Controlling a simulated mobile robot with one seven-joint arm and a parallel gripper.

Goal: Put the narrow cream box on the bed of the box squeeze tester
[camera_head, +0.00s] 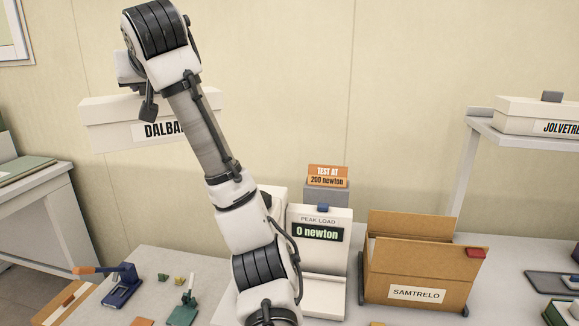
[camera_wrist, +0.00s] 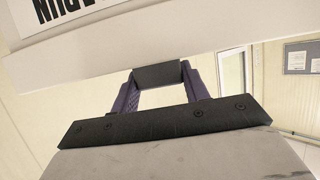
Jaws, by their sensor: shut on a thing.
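A cream lidded box labelled "DALBA…" (camera_head: 110,125) hangs in the air at the left, partly hidden behind my arm. My gripper (camera_wrist: 157,76) is shut on the dark grey grip block of this box; the box's pale side (camera_wrist: 120,60) and label fill the top of the wrist view. A second cream box labelled "JOLVETRE…" (camera_head: 510,118), with a grey block on its lid, stands on a raised shelf at the right. A white machine with a "PEAK LOAD 0 newton" display (camera_head: 319,222) stands at the middle; its low white ledge (camera_head: 323,284) shows in front. My arm partly hides its left side.
An open brown carton labelled "SAMTRELO" (camera_head: 415,270) stands close to the right of the machine. An orange "TEST AT 200 newton" sign (camera_head: 327,176) is above it. A blue tool (camera_head: 122,287) and small green items (camera_head: 184,308) lie on the bench at the left.

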